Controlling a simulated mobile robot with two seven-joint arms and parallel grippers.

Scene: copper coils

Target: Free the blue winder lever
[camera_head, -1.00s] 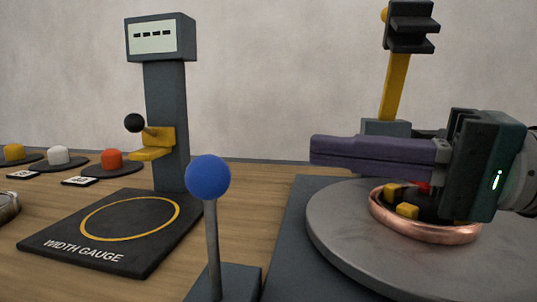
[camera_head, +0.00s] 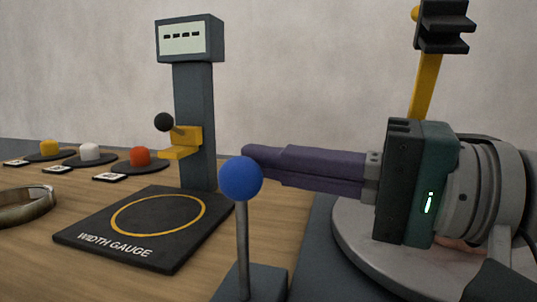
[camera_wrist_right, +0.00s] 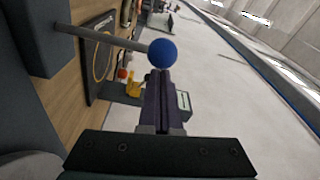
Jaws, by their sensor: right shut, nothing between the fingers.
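The blue winder lever (camera_head: 241,178) is a blue ball on a grey rod that stands upright from a dark base at the front middle. My right gripper (camera_head: 250,155) comes in from the right, shut and empty. Its purple fingers lie level with the top of the ball, their tips overlapping its upper right in the head view. In the right wrist view the lever's ball (camera_wrist_right: 162,53) shows just past the fingertips (camera_wrist_right: 163,76). I cannot tell whether they touch it. My left gripper is not in view.
The width gauge (camera_head: 193,110) stands behind the lever, its black pad (camera_head: 100,238) on the table. Yellow, white and red knobs (camera_head: 140,157) are at the left, near a metal ring (camera_head: 25,208). The grey turntable (camera_head: 350,240) lies under my right arm.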

